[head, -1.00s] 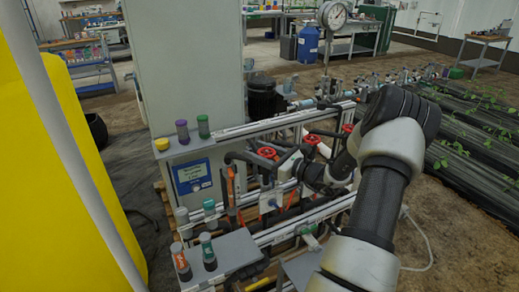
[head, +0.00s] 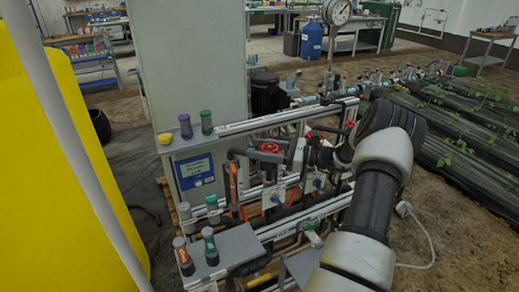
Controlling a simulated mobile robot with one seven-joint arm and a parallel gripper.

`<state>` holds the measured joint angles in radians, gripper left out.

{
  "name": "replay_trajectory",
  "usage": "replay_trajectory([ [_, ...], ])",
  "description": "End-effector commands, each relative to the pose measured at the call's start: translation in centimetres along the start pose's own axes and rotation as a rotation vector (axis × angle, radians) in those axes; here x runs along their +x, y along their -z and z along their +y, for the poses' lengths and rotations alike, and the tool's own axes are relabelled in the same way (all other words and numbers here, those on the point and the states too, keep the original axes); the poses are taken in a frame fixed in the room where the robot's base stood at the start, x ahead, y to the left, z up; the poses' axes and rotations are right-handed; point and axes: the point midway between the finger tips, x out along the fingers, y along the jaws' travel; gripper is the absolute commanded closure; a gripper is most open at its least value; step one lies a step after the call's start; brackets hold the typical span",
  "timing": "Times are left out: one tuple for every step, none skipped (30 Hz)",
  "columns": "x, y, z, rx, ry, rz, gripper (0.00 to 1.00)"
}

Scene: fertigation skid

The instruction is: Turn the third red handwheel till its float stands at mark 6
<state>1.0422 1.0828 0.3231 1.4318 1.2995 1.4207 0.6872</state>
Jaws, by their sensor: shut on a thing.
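Red handwheels stand in a row along the pipework of the skid. The left one (head: 269,148) is in plain view. The middle one (head: 313,135) shows only in part behind my gripper. The right one (head: 350,124) shows as a small red patch beside my arm. My gripper (head: 309,143) is at the middle wheel and is shut on it, though its fingertips are mostly hidden by my wrist. I cannot tell which wheel counts as third. The float and its marks are too small or hidden to read.
A grey rail (head: 300,115) runs behind the wheels. Bottles with purple (head: 185,119) and green (head: 205,115) caps stand on the skid's left shelf. A grey plate (head: 228,250) with two more bottles is in front. A yellow tank (head: 75,190) stands at left.

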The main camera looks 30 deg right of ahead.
Motion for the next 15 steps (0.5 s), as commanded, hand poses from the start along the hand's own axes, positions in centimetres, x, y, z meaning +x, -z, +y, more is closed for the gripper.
replay_trajectory([
  [-0.05, -0.04, -0.01, 0.001, 0.001, -0.001, 0.75],
  [-0.05, -0.04, -0.01, 0.001, 0.001, -0.002, 0.75],
  [-0.05, -0.05, -0.02, 0.001, 0.001, -0.002, 0.75],
  [-0.04, -0.05, -0.02, 0.001, 0.001, -0.002, 0.75],
  [-0.04, -0.05, -0.02, 0.001, 0.001, -0.002, 0.75],
  [-0.04, -0.06, -0.02, 0.001, 0.001, -0.002, 0.49],
  [-0.04, -0.06, -0.02, 0.001, 0.001, -0.002, 0.44],
  [-0.04, -0.06, -0.02, 0.0, 0.001, -0.002, 0.39],
  [-0.03, -0.06, -0.02, 0.0, 0.001, -0.002, 0.34],
  [-0.02, -0.05, -0.02, 0.0, 0.001, -0.002, 0.34],
  [-0.02, -0.05, -0.02, 0.0, 0.001, -0.002, 0.34],
  [-0.02, -0.05, -0.02, 0.0, 0.002, -0.002, 0.34],
  [-0.01, -0.05, -0.02, 0.0, 0.001, -0.001, 0.34],
  [-0.01, -0.04, -0.02, 0.0, 0.001, -0.001, 0.34],
  [0.0, -0.04, -0.02, 0.0, 0.001, -0.001, 0.34],
])
